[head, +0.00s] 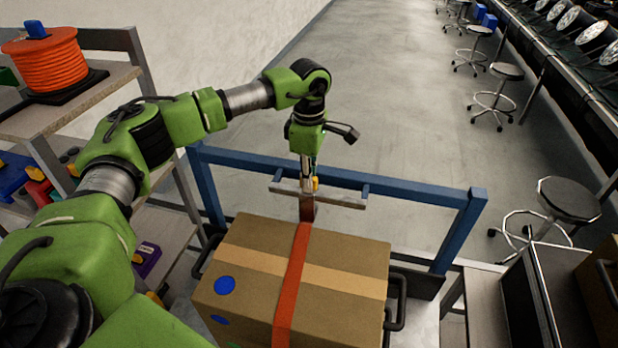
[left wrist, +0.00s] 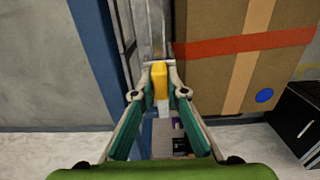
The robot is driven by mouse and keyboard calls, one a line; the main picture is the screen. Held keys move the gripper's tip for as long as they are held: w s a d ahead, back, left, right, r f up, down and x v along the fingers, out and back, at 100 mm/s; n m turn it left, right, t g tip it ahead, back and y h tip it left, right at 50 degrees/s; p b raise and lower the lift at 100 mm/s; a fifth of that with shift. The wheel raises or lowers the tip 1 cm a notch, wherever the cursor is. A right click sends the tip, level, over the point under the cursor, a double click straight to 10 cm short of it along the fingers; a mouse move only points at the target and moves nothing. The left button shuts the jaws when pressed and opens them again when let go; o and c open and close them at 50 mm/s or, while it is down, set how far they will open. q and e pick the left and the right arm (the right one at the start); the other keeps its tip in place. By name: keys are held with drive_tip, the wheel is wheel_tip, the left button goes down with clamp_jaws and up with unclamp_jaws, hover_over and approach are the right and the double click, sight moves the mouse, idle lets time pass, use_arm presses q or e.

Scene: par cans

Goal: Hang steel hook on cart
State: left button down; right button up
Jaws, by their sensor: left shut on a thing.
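My left gripper (head: 310,182) reaches down over the far side of the cardboard box, at the cart's blue rail (head: 415,193). In the left wrist view its two fingers (left wrist: 160,76) are shut on a narrow yellow piece (left wrist: 160,84), which also shows in the head view (head: 316,184). I take this to be part of the steel hook; the fingers hide much of it. A grey metal crossbar (head: 342,200) lies right at the fingertips, near the rail. I cannot tell whether the hook touches or hangs on it. My right gripper is out of view.
The cardboard box (head: 345,255) with a red strap (head: 292,275) fills the cart. A shelf (head: 75,105) with an orange cable reel (head: 45,62) stands left. Black stools (head: 568,200) stand right. The floor (head: 390,90) beyond the rail is clear.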

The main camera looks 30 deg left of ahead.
use_arm(q)
drive_tip(key=c, duration=1.9)
unclamp_jaws()
wheel_tip(320, 180, up, 12)
